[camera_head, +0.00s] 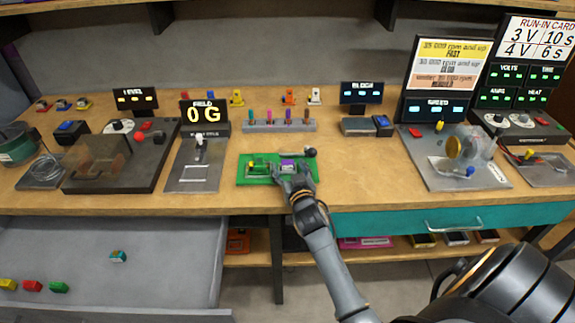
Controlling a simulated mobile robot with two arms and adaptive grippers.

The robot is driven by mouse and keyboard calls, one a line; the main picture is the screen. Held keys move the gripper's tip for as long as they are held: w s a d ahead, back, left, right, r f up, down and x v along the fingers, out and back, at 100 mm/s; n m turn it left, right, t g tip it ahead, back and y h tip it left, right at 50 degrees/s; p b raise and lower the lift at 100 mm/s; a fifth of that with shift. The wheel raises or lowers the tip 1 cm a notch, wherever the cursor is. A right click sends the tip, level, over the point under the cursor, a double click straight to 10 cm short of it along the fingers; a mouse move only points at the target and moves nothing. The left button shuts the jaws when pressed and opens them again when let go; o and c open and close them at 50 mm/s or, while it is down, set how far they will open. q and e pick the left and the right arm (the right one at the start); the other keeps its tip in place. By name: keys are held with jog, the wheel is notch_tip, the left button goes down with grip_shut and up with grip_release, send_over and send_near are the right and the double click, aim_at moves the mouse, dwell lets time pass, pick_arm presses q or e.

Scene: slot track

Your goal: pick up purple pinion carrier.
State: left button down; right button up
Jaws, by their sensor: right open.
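A green fixture board (251,181) lies near the front edge of the bench, left of centre. A small purple piece (287,163) shows on it, beside a pale block; I take it for the purple pinion carrier, though it is too small to be sure. My right gripper (289,174) reaches in from the lower right and is over the right part of the board. It is open, its fingers close to the purple piece and partly hiding it. I cannot tell whether they touch it. My left gripper is not in view.
A grey rack (262,127) with several coloured tools stands behind the board. A lever with a dark knob (310,152) is at the board's right. An open drawer (160,275) at lower left holds small coloured blocks. Bare bench lies right of the board.

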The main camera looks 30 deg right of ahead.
jog(key=c, duration=1.1)
